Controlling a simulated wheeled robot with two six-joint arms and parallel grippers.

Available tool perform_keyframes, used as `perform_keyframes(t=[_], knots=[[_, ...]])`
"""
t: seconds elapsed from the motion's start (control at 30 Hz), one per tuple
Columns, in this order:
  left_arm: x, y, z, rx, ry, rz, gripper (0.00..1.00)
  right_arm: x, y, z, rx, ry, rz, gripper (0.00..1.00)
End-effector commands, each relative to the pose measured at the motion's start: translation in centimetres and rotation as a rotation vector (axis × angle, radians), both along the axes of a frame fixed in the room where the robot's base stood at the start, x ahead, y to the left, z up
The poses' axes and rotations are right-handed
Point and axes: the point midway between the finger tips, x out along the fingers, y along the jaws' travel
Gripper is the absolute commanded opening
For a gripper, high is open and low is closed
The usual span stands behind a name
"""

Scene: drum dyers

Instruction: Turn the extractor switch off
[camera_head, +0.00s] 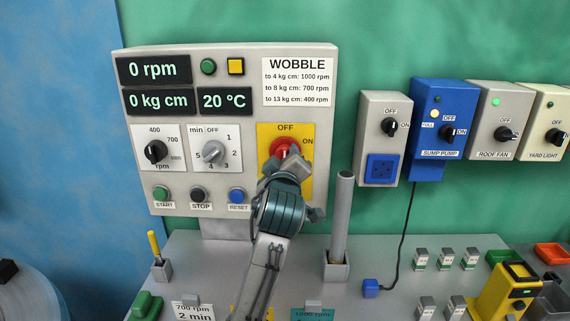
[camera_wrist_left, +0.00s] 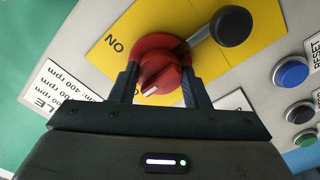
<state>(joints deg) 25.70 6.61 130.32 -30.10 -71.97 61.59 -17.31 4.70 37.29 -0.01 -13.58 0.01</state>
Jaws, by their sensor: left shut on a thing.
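The red rotary switch (camera_head: 284,146) sits on a yellow plate (camera_head: 304,180) marked OFF at the top and ON at the right. My left gripper (camera_head: 282,163) covers its lower part in the head view. In the left wrist view the red knob (camera_wrist_left: 160,66) lies between the fingers of my left gripper (camera_wrist_left: 160,88), which is shut on it. A white mark shows on the knob's near lower edge. ON is readable there; the OFF label is hidden. My right gripper is not in view.
A black ball on a grey stem (camera_wrist_left: 232,26) is close beside the knob. A grey upright tube (camera_head: 342,215) stands right of my arm. Other switch boxes hang further right.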

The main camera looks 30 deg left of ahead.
Motion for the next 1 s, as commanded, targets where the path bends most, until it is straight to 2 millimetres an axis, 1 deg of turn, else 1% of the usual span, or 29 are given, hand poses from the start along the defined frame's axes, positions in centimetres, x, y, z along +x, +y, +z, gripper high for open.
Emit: perform_keyframes(t=[0.53,0.57,0.63,0.67,1.0], knots=[[0.01,-0.02,-0.02,-0.020,-0.011,-0.001,0.19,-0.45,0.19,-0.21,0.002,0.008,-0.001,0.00],[0.01,-0.02,-0.02,-0.020,-0.011,-0.001,0.48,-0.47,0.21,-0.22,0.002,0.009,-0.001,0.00],[0.01,-0.02,-0.02,-0.020,-0.011,-0.001,0.62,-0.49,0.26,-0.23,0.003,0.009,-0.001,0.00],[0.01,-0.02,-0.02,-0.019,-0.011,-0.001,0.64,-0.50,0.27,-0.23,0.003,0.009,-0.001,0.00],[-0.29,-0.23,-0.06,-0.020,-0.012,-0.001,0.64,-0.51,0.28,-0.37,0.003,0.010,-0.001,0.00]])
